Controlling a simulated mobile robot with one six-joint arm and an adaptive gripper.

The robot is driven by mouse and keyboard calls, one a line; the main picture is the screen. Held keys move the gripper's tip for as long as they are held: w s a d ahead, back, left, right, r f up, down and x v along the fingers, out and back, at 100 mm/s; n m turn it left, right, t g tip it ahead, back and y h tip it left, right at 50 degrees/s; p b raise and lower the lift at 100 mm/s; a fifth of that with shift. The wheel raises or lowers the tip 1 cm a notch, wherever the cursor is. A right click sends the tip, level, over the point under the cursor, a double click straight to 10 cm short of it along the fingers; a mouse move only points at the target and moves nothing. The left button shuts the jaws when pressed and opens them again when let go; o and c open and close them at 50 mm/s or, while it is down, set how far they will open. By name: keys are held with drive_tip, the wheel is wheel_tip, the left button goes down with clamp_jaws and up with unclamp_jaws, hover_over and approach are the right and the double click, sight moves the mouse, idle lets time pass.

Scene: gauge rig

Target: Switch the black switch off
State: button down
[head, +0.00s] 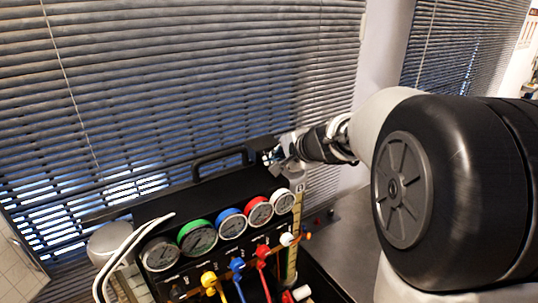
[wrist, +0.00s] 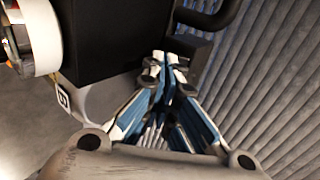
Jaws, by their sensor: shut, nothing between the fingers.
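The black gauge rig (head: 190,200) stands below the blinds, with a row of gauges along its upper front edge. My gripper (head: 276,160) is at the rig's right end, near the top handle (head: 222,163). In the wrist view my gripper (wrist: 165,60) is shut and empty, its blue and white fingers together. Its tips are close to a small black block (wrist: 190,47) beside the rig body (wrist: 105,40). I cannot tell whether they touch, or whether this block is the black switch. No switch can be clearly made out in the head view.
A green gauge (head: 197,238) and a white gauge (head: 283,201) are among several on the rig. Yellow (head: 208,279), blue (head: 237,265) and red (head: 263,252) valves sit below. White hoses (head: 125,250) curve at the left. Blinds (head: 180,90) close off the back.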

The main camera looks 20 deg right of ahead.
drive_tip(key=f+b, duration=0.1)
drive_tip(key=b, duration=0.2)
drive_tip(key=shift+w+t+b, duration=0.1)
drive_tip(key=shift+t+b, duration=0.2)
drive_tip(key=shift+b, duration=0.1)
drive_tip(key=b, duration=0.2)
drive_tip(key=shift+f+b, duration=0.15)
drive_tip(key=shift+b, duration=0.15)
drive_tip(key=shift+w+r+t+p, duration=0.1)
drive_tip(key=shift+r+t+p, duration=0.2)
drive_tip(key=shift+r+p, duration=0.6)
drive_tip(key=shift+r, duration=0.2)
